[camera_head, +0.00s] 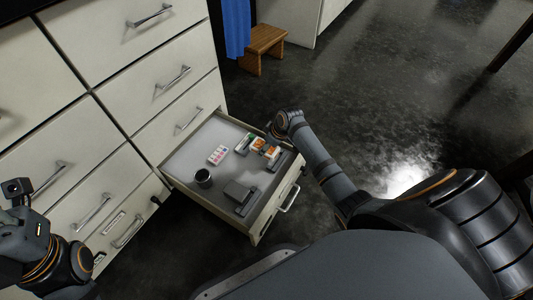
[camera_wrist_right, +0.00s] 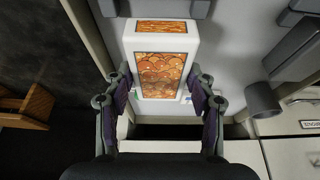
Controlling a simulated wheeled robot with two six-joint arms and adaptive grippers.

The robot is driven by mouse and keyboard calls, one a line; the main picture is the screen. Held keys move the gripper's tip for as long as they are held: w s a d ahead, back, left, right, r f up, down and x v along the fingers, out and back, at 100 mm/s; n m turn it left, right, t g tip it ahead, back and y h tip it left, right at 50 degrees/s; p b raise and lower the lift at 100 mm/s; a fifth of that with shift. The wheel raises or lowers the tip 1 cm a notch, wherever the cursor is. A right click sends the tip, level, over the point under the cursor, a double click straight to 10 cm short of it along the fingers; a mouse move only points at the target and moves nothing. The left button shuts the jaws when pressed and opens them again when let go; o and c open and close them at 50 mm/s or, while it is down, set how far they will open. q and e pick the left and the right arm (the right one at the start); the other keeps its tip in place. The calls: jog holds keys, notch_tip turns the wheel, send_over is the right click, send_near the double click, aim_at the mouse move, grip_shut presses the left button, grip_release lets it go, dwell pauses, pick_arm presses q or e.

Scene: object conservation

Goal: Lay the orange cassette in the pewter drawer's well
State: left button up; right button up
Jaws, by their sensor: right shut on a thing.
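The pewter drawer (camera_head: 202,148) is pulled out, with a grey floor and a pale front. The orange cassette (camera_head: 259,143) has a white shell with orange patterned panels and is at the drawer's far right part. In the right wrist view the cassette (camera_wrist_right: 160,70) lies between the two fingers of my right gripper (camera_wrist_right: 160,100), which is shut on it. In the head view my right gripper (camera_head: 275,141) is at the drawer's right side. I cannot tell whether the cassette touches the floor. My left gripper (camera_head: 20,190) is at the left edge, its fingers unclear.
In the drawer are a white card with pink marks (camera_head: 217,155), a dark cup (camera_head: 203,178) and a grey block (camera_head: 238,191). A white and green item (camera_head: 243,144) is beside the cassette. A wooden stool (camera_head: 262,42) stands beyond. Drawer floor near the card is clear.

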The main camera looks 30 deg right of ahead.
jog(key=f+b, duration=0.4)
jog(key=shift+w+d+f, duration=0.1)
jog(key=shift+w+d, duration=0.1)
jog(key=shift+w, duration=0.15)
jog(key=shift+r, duration=0.25)
jog(key=o, duration=1.3)
jog(key=shift+f, duration=0.15)
